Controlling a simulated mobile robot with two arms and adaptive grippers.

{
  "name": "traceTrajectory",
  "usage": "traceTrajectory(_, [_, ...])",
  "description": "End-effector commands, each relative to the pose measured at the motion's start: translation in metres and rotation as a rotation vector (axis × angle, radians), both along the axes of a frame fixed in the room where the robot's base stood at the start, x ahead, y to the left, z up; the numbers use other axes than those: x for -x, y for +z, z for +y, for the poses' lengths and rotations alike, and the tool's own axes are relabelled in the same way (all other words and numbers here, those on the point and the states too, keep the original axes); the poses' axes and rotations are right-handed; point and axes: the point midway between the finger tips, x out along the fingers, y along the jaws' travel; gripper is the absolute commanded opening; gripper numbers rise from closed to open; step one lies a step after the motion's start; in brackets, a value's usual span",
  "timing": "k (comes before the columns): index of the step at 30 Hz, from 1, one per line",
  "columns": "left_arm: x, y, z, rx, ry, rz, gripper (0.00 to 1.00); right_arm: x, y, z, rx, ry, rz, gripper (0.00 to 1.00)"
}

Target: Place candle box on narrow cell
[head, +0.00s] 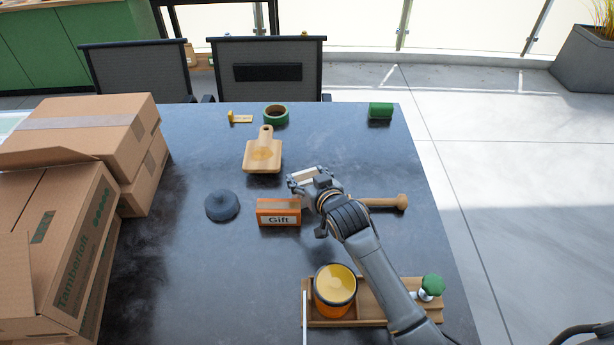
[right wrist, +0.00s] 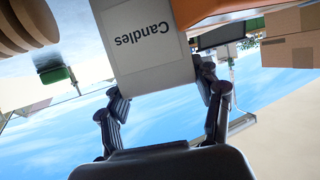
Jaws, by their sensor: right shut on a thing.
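The candle box (right wrist: 150,45) is white with "Candles" printed on it, upside down in the right wrist view. My right gripper (head: 308,181) is shut on it, with one finger on each side. In the head view, only a small pale part of the box shows at the gripper, above and right of the gift box. The wooden tray (head: 372,322) with the cells lies at the table's front right. My right forearm crosses over it and hides part of its middle, so the narrow cell cannot be made out clearly. My left gripper is out of view.
An orange jar (head: 335,290) and a green-topped item (head: 431,287) are at the tray. An orange gift box (head: 279,212), dark dome (head: 222,205), wooden dipper (head: 385,202) and wooden board (head: 262,155) lie around the gripper. Cardboard boxes (head: 60,235) fill the left side.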

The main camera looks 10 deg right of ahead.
Motion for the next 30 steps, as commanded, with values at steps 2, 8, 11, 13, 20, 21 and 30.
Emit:
traceTrajectory(2, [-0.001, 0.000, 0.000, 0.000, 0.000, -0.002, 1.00, 0.000, 0.001, 0.000, 0.000, 0.000, -0.001, 0.26])
traceTrajectory(8, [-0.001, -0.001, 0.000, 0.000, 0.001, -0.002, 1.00, 0.000, -0.003, 0.000, 0.000, 0.000, 0.000, 0.76])
traceTrajectory(11, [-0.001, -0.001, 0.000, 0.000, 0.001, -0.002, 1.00, 0.000, -0.003, 0.000, 0.000, 0.000, 0.000, 0.88])
traceTrajectory(13, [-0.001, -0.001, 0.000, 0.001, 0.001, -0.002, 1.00, 0.000, -0.003, 0.000, 0.000, 0.000, 0.000, 0.88])
traceTrajectory(20, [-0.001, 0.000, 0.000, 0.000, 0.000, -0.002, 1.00, 0.000, -0.002, 0.000, 0.000, 0.000, 0.000, 0.88])
traceTrajectory(21, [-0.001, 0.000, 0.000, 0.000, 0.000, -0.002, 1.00, 0.000, 0.000, 0.000, 0.000, 0.000, 0.000, 0.88])
traceTrajectory(30, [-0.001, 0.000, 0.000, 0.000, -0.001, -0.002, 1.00, 0.037, 0.015, -0.007, 0.000, 0.000, 0.000, 0.88])
